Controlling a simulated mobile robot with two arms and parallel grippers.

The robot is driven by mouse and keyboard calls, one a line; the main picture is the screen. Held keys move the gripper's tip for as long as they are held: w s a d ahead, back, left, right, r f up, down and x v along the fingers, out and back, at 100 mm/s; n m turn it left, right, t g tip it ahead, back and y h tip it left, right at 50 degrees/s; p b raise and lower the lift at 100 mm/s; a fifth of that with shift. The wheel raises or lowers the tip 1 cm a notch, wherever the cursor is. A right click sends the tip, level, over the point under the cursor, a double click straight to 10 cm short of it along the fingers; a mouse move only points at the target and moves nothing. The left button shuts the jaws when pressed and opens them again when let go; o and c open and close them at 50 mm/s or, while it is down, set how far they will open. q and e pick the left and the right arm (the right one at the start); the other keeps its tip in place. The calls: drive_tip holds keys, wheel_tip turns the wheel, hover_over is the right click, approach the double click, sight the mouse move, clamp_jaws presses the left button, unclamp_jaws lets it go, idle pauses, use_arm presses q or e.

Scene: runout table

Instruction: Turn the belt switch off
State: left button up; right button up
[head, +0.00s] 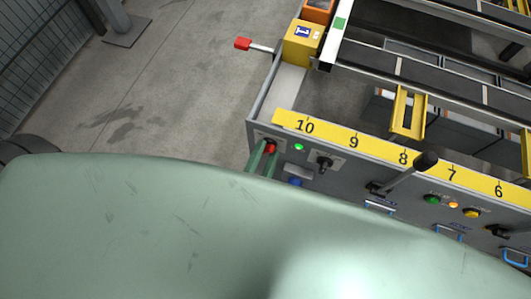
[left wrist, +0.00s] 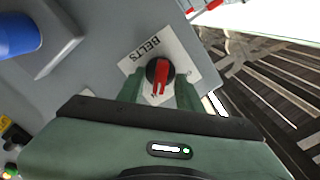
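The belt switch (left wrist: 159,73) is a black round knob with a red handle on a pale plate marked BELTS. In the left wrist view its red handle points toward my gripper's palm. In the head view the red of the switch (head: 270,148) shows at the left end of the grey control panel. My left gripper (left wrist: 160,90) is at the switch, its green fingers apart, one on each side of the knob. In the head view the left gripper (head: 262,156) is partly hidden behind my own green arm. I cannot tell whether a finger touches the knob. My right gripper is not in view.
A lit green lamp (head: 298,147) and a black selector (head: 324,163) sit right of the switch. A lever with a black ball (head: 427,161) sticks out farther right. A yellow numbered strip (head: 354,142) runs along the panel top. Open floor (head: 170,90) lies left.

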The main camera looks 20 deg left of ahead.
use_arm(q)
clamp_jaws()
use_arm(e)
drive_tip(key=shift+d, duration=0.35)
use_arm(q)
drive_tip(key=shift+n, duration=0.3)
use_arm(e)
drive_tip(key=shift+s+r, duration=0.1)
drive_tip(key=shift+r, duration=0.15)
use_arm(q)
drive_tip(key=n+p, duration=0.2)
drive_tip(key=shift+r+n, duration=0.15)
drive_tip(key=shift+n, duration=0.25)
drive_tip(key=n+p, duration=0.1)
drive_tip(key=n, duration=0.2)
drive_tip(key=shift+p, duration=0.4)
drive_tip(key=n+p, duration=0.1)
drive_tip(key=n, duration=0.5)
drive_tip(key=shift+a, duration=0.15)
drive_tip(key=n, duration=0.5)
drive_tip(key=shift+a+f, duration=0.1)
drive_tip(key=shift+f, duration=0.1)
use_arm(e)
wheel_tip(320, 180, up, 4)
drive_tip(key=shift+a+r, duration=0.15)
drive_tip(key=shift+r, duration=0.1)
use_arm(q)
drive_tip(key=shift+n, duration=0.4)
